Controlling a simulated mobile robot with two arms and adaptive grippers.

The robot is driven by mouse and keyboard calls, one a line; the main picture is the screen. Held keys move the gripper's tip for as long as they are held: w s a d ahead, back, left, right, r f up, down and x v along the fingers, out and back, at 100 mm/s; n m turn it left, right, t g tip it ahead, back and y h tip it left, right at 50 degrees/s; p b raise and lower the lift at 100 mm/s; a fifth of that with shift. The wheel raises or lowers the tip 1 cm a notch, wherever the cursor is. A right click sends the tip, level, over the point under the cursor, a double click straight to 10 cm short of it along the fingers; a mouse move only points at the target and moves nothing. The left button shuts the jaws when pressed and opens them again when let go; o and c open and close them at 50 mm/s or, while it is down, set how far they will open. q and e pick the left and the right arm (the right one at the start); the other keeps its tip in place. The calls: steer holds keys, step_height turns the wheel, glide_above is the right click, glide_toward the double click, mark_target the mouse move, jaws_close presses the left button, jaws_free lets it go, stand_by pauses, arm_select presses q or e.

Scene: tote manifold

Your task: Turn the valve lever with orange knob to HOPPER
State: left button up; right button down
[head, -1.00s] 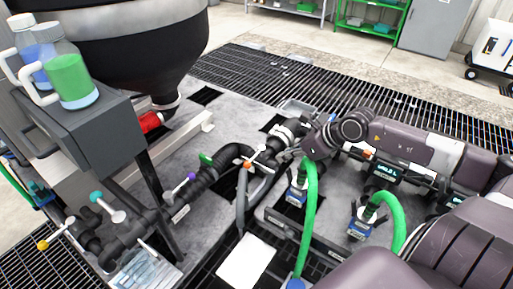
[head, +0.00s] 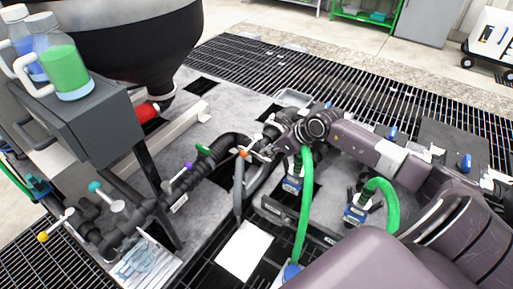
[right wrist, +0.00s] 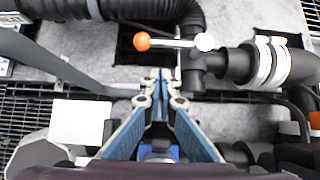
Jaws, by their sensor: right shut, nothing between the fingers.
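The valve lever's orange knob (right wrist: 142,41) is at the left end of a white lever (right wrist: 178,43) in the right wrist view. The lever lies sideways, its pivot at the right on the black pipe fitting. The knob also shows in the head view (head: 244,153). My right gripper (right wrist: 157,76) is shut and empty. Its blue fingers point toward the lever, and the tips appear just below it in the wrist view, apart from the knob. In the head view my right gripper (head: 268,153) is close to the valve and partly hidden. No HOPPER label is readable. My left gripper is out of view.
Other valve levers carry purple (head: 189,166), teal (head: 95,187) and yellow (head: 43,237) knobs at the left. A dark hopper (head: 120,50) stands behind. Green hoses (head: 304,205) rise near my right arm. A white sheet (head: 244,251) lies in front.

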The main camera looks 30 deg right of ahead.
mark_target(251, 146)
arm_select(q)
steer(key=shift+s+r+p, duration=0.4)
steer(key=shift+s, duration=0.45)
arm_select(e)
steer(key=w, duration=0.1)
steer(key=w+a, duration=0.1)
steer(key=w+f, duration=0.1)
steer(key=w, duration=0.1)
steer(key=shift+a, duration=0.35)
